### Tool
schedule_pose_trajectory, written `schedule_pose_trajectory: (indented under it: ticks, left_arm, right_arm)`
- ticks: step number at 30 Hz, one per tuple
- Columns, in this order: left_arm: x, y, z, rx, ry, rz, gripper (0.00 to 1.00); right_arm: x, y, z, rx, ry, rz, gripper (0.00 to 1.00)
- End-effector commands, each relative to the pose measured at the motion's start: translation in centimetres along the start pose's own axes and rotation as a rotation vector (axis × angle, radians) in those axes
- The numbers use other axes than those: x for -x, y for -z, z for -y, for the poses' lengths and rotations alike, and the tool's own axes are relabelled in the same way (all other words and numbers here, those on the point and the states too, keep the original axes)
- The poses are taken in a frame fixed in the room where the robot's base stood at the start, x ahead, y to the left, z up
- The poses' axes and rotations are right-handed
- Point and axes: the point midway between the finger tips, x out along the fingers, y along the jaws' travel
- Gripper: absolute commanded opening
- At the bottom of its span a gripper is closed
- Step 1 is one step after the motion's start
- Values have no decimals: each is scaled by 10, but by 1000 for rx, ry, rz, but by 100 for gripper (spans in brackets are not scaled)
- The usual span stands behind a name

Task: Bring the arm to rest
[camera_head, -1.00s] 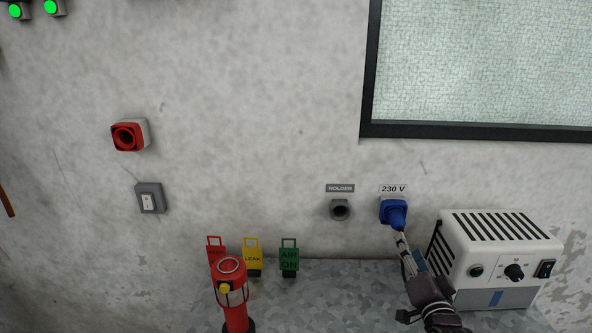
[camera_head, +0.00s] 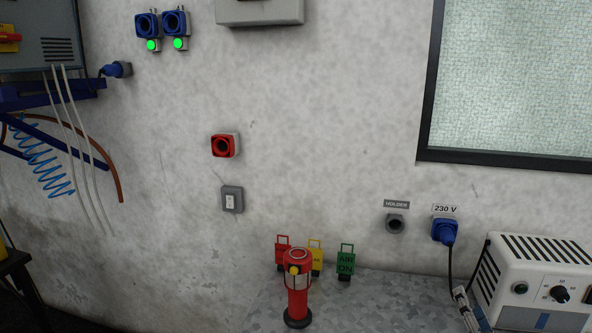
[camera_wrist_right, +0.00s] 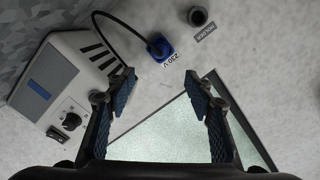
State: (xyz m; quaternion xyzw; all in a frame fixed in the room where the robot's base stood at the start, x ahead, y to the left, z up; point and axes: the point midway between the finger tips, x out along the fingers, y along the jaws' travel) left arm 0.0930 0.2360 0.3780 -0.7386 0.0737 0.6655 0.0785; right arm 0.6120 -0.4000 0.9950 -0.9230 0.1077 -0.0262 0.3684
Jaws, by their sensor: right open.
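My right gripper (camera_head: 464,306) shows only in part at the lower right of the head view, below the blue plug (camera_head: 444,231). In the right wrist view its two fingers (camera_wrist_right: 162,88) are spread wide with nothing between them. The blue plug sits at the wall under the 230 V label, and its black cable runs down towards the white box. The plug also shows in the right wrist view (camera_wrist_right: 160,46), beyond the fingers and apart from them. My left gripper is in neither view.
The white box (camera_head: 535,262) with a knob stands on the grey bench (camera_head: 378,305) at right. The empty holder (camera_head: 395,223) is left of the plug. A red lamp-like device (camera_head: 297,298) and red, yellow and green tags (camera_head: 346,262) stand at the bench's left.

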Motion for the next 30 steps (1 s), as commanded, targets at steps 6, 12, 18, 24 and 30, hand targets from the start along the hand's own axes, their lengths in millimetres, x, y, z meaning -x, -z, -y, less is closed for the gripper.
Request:
schedule_pose_trajectory:
  ticks: [6, 12, 18, 24, 30]
  left_arm:
    - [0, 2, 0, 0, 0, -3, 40]
    - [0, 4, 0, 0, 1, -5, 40]
    - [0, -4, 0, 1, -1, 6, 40]
    - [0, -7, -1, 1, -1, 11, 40]
    - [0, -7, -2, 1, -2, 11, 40]
  right_arm:
    - [20, -41, -3, 107, -40, 128, 49]
    - [54, -90, -9, 244, -86, 295, 49]
    - [116, -150, -21, 436, -135, 538, 49]
    - [212, -203, -37, 665, -170, 846, 49]
    - [288, -222, -46, 809, -175, 1068, 49]
